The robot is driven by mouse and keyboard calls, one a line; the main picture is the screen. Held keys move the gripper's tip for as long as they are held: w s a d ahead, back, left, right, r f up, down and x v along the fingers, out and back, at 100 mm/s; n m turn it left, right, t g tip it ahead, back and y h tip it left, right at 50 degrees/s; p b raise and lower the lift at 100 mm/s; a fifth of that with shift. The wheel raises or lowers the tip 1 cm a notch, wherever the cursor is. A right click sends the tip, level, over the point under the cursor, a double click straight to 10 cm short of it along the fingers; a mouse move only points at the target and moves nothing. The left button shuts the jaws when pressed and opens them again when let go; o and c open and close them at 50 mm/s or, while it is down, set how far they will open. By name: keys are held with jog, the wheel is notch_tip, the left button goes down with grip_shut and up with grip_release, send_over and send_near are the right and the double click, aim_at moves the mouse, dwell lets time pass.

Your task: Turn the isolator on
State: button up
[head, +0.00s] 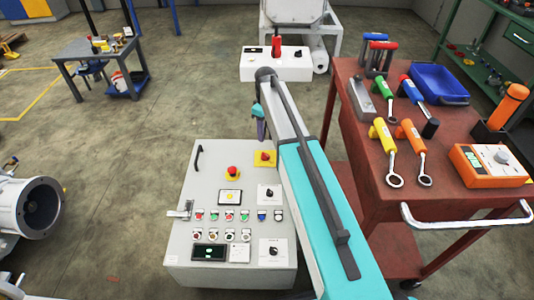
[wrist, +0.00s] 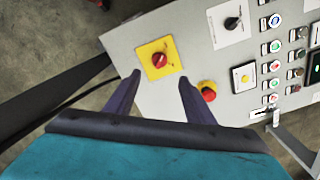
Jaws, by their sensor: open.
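The isolator is a red rotary switch on a square yellow plate (head: 265,158) near the top right corner of the grey control panel (head: 185,235). It also shows in the wrist view (wrist: 159,58), just beyond and between my fingertips. Its small handle is too small to read as on or off. My gripper (head: 261,126) is above the panel's top edge in the head view, partly hidden by my arm. In the wrist view my gripper (wrist: 161,79) has its two purple fingers apart with nothing between them, and it appears clear of the switch.
A red emergency stop button (head: 232,173) sits left of the isolator. Black selector knobs (head: 269,193) and several coloured buttons are below. A door handle (head: 180,210) sticks out at the left. A red tool cart (head: 455,195) stands right of my arm.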

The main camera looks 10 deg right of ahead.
aim_at(265, 155)
notch_tip(265, 155, down, 14)
jog(key=shift+a+r+b, duration=0.1)
jog(key=shift+r+b, duration=0.1)
jog(key=shift+b, duration=0.2)
dwell(0.3)
